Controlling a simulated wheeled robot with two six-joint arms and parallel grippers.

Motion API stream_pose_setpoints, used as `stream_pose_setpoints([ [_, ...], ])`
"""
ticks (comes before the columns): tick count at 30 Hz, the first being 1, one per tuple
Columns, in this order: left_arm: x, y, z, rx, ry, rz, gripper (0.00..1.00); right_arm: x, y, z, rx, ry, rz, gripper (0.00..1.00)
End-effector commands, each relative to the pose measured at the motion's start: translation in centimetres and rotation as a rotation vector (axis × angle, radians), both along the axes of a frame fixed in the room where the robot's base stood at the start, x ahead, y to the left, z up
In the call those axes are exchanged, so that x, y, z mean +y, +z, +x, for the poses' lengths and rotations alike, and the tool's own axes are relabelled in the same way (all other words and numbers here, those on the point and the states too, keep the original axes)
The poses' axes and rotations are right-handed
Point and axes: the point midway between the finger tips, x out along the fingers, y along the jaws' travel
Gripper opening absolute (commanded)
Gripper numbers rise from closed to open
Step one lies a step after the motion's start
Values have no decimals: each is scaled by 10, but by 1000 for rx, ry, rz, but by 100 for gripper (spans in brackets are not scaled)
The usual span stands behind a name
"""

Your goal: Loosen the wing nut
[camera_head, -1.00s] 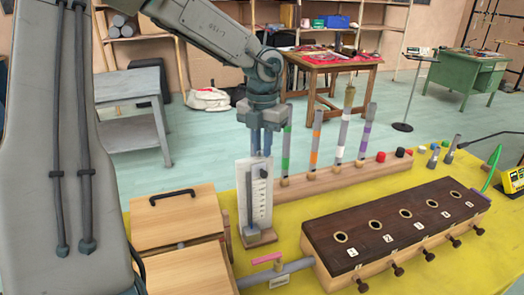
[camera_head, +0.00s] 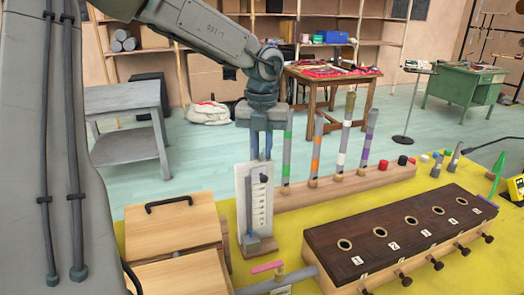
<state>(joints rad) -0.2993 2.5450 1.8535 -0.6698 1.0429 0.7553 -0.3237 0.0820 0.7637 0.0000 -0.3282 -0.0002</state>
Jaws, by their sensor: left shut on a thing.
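My left gripper (camera_head: 262,154) points straight down at the top edge of a white upright gauge board (camera_head: 243,200) with a printed scale. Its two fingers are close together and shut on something. The fingertips pass out of sight at the board's top, so what they hold is hidden. A small dark knob (camera_head: 263,178) shows on the upper front of the board, and a grey rod stands along its left side. I cannot make out a wing nut for certain. My right gripper is not in view.
A wooden rail with several banded tubes (camera_head: 345,187) stands right behind the board. A dark-topped box with numbered holes (camera_head: 400,233) is at front right. Wooden boxes (camera_head: 172,225) are at left. A pink lever (camera_head: 267,267) on a grey pipe is in front.

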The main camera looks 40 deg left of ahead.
Motion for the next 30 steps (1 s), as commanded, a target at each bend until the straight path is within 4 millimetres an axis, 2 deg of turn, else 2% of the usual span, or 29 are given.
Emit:
stream_pose_setpoints([
  [6,0,-2,1,-4,30,1,0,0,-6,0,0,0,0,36],
  [12,1,-2,1,-6,232,0,0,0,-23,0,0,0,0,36],
  [17,0,2,1,-3,341,0,0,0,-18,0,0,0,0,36],
  [26,0,2,1,-4,354,1,0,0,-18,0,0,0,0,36],
  [30,0,2,1,-4,458,1,0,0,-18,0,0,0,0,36],
])
